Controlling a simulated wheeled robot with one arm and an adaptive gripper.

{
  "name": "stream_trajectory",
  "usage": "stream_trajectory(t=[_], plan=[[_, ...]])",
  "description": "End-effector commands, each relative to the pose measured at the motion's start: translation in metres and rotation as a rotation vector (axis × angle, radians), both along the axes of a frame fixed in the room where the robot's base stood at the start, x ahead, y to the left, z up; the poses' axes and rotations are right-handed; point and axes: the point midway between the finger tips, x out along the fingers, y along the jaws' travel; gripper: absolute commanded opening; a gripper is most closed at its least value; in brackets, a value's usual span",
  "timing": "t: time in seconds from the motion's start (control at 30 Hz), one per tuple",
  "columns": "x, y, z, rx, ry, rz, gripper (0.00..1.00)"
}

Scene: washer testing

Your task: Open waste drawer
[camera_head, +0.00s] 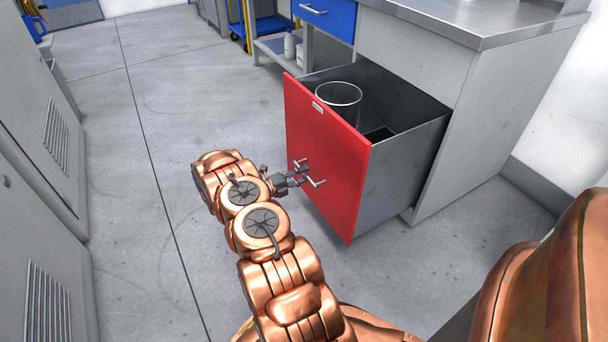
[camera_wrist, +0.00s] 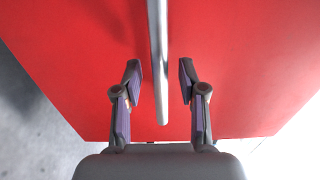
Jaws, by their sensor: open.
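The waste drawer (camera_head: 322,158) has a red front and grey sides, and it stands pulled out from the workbench. A clear round container (camera_head: 339,97) shows inside it. The drawer's bar handle (camera_head: 317,183) is on the red front; in the wrist view the grey handle (camera_wrist: 158,70) runs down the middle of the red panel. My gripper (camera_head: 302,178) is at the handle. In the wrist view my gripper (camera_wrist: 160,75) is open, with one finger on each side of the handle and a visible gap to it on both sides.
The workbench (camera_head: 470,25) has a steel top and a blue drawer (camera_head: 330,15). Grey cabinets (camera_head: 40,130) line the left. The floor (camera_head: 150,110) between is clear.

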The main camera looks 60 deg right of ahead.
Motion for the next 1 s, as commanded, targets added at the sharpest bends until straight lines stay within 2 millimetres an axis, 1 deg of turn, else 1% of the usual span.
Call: stream_trajectory(t=[0.3, 0.5, 0.7, 1.0], plan=[[0.03, 0.051, 0.0, -0.002, 0.001, 0.005, 0.41], [0.046, 0.079, 0.0, 0.0, 0.0, 0.003, 0.41], [0.054, 0.093, 0.0, 0.001, 0.0, 0.001, 0.41], [0.055, 0.096, 0.0, 0.001, 0.0, 0.0, 0.41]])
